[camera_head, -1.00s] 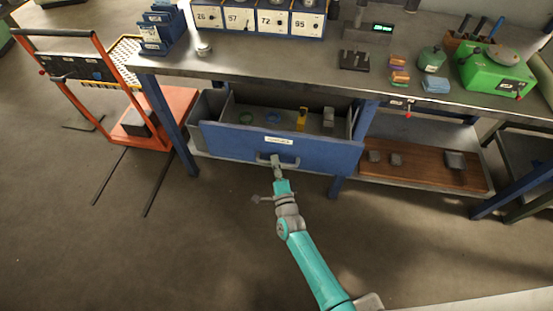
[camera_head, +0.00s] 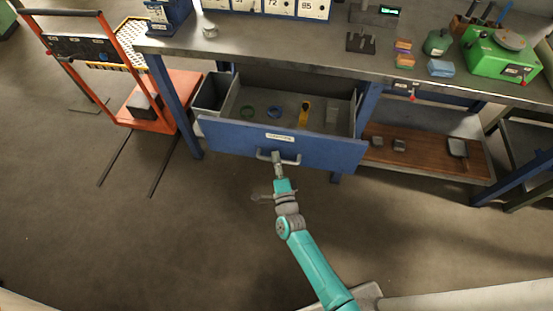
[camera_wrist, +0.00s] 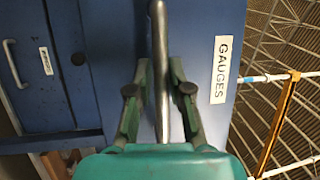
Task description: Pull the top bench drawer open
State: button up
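The blue drawer (camera_head: 322,150) under the bench stands pulled out, its inside visible from above. It holds a green ring (camera_head: 247,112), a blue ring (camera_head: 274,112), a yellow item (camera_head: 304,113) and a grey block (camera_head: 332,116). My gripper (camera_head: 277,160) is at the metal handle (camera_head: 291,161) in the middle of the drawer front. In the wrist view the handle bar (camera_wrist: 159,45) runs between the two fingers of my gripper (camera_wrist: 160,85), which appear closed about it. The label beside it (camera_wrist: 221,70) reads GAUGES.
A lower blue front with its own handle (camera_wrist: 14,64) looks shut in the wrist view. An orange cart (camera_head: 165,101) stands left of the bench. A wooden shelf (camera_head: 428,155) is at the right. The floor before the drawer is clear.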

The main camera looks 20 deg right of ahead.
jog(key=shift+o, duration=0.8)
jog(key=v, duration=1.2)
jog(key=s+d+r+n+g+y, duration=0.1)
jog(key=s+d+r+n, duration=0.3)
jog(key=s, duration=0.6)
jog(key=s+a+r+n+g+y, duration=0.1)
jog(key=s+r+n, duration=0.2)
jog(key=s+n, duration=0.5)
jog(key=s+r+n+g, duration=0.3)
jog(key=s+r+n, duration=0.3)
jog(key=s+r, duration=0.6)
jog(key=shift+s+d+r+n, duration=0.3)
jog(key=shift+s+d+r, duration=0.05)
jog(key=shift+s, duration=0.9)
